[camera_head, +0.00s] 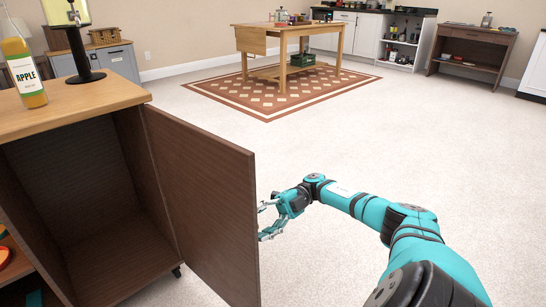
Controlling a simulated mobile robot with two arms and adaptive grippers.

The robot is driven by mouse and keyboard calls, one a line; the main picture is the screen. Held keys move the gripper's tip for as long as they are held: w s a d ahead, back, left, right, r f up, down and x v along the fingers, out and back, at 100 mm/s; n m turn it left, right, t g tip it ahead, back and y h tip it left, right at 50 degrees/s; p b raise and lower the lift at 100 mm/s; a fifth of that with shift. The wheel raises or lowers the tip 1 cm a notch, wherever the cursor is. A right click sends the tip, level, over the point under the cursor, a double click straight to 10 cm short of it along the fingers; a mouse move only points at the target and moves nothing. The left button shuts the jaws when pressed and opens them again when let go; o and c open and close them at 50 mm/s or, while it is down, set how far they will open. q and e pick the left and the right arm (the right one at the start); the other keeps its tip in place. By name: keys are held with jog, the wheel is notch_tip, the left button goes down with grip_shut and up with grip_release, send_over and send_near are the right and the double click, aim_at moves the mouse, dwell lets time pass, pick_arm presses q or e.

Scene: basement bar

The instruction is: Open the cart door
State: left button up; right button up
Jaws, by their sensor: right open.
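The wooden cart (70,115) stands at the left with a light top and a dark brown body. Its brown door (205,205) is swung wide open on the right side of the cart, and the empty inside of the compartment shows. My right gripper (264,221) is open just to the right of the door's free edge, with its fingertips pointing left toward the door. Nothing is between its fingers. I cannot tell whether a fingertip touches the door. My left gripper is not in view.
An apple juice bottle (24,72) and a dispenser on a black stand (82,60) are on the cart top. A wooden table (288,32) stands on a patterned rug (215,94) at the back.

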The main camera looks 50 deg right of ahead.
jog(key=d, duration=0.7)
jog(key=shift+s+r, duration=0.2)
jog(key=shift+s, duration=0.2)
